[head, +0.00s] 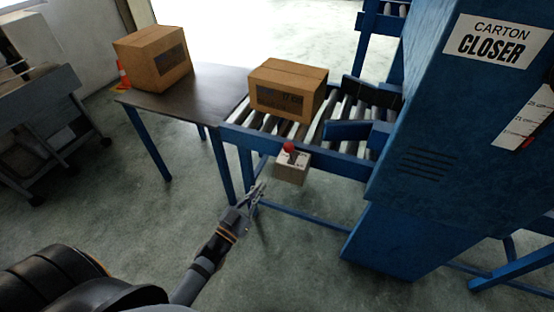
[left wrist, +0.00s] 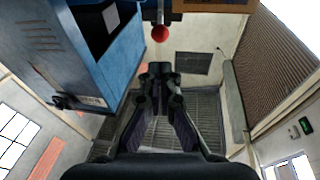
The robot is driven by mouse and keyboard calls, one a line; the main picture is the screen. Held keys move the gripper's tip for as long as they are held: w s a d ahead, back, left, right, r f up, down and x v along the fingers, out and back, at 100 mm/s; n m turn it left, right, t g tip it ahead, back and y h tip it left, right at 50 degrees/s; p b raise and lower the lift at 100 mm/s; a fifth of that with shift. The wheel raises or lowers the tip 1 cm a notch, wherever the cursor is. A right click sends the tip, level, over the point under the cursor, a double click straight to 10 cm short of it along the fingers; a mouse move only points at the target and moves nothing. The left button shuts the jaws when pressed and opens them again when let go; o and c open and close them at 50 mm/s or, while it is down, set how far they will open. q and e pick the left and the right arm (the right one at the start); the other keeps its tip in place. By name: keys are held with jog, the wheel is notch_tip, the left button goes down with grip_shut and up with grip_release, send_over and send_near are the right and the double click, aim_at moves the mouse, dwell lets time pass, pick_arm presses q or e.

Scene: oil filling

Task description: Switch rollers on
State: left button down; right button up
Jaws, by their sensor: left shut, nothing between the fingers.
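A small beige switch box (head: 291,167) with a red knob (head: 289,147) hangs on the near side of the blue roller conveyor (head: 340,158). The red knob also shows at the top of the left wrist view (left wrist: 160,34). My left gripper (head: 259,190) is shut and empty, below and left of the switch box in the head view, apart from it. In the left wrist view the fingers (left wrist: 161,70) are together, just below the knob in the picture. My right gripper is not in view.
A carton (head: 288,92) sits on the rollers and another (head: 155,60) on the dark table (head: 205,92) at left. The tall blue carton closer (head: 440,130) stands at right. The floor in front is clear.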

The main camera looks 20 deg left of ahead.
aim_at(286, 151)
pick_arm(q)
jog(key=p+x, duration=0.1)
jog(key=x, duration=1.1)
jog(key=shift+w+d, duration=0.1)
jog(key=shift+w, duration=0.15)
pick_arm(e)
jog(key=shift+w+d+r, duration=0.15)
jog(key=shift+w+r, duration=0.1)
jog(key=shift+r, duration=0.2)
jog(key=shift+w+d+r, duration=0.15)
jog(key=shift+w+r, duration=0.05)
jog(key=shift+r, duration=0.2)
pick_arm(q)
jog(key=shift+r, duration=0.1)
